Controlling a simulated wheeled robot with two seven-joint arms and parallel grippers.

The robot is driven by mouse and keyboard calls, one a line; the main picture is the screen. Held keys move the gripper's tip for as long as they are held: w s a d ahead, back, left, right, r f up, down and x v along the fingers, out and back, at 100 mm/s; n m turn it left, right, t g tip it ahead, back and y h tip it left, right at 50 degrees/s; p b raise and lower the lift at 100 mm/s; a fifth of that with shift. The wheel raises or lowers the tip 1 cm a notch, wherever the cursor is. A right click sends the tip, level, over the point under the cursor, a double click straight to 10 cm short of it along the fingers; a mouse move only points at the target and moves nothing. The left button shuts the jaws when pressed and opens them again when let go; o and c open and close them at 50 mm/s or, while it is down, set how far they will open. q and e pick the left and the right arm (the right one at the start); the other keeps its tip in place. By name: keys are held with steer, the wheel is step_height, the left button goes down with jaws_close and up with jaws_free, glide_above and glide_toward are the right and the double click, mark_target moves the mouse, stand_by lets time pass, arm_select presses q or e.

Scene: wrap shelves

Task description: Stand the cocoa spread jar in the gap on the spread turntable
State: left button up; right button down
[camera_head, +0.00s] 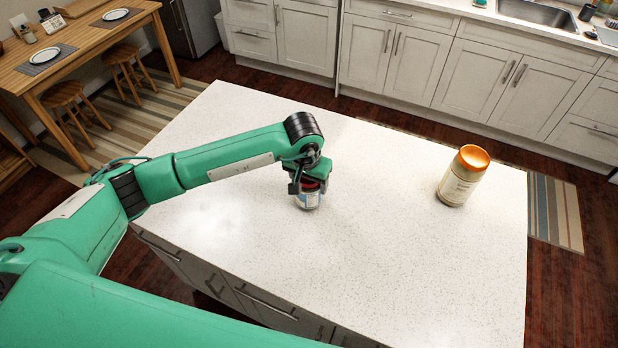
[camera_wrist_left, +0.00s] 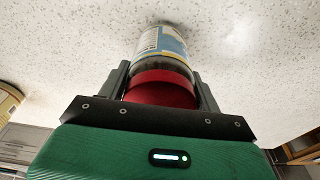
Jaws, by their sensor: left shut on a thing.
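A jar with a red lid and a blue and white label (camera_head: 308,200) is on or just above the white speckled island top; I cannot tell if its base touches. My left gripper (camera_head: 311,183) is over it from above, with its fingers shut around the lid end. In the left wrist view the jar (camera_wrist_left: 160,44) stands between the two fingers (camera_wrist_left: 160,84), its red lid nearest the camera. I cannot read its label to confirm it is cocoa spread. No turntable shows in either view. My right gripper is not in view.
A taller jar with an orange lid and cream label (camera_head: 461,178) stands apart at the right of the island top (camera_head: 390,260). The surface between is clear. White cabinets (camera_head: 420,60) and a sink (camera_head: 537,12) line the back; a wooden dining table (camera_head: 75,42) is at far left.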

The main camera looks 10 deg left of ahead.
arm_select(q)
steer(key=shift+f+b, duration=0.25)
steer(key=shift+b, duration=0.1)
steer(key=o, duration=1.4)
steer(key=shift+o, duration=0.2)
steer(key=shift+r, duration=0.1)
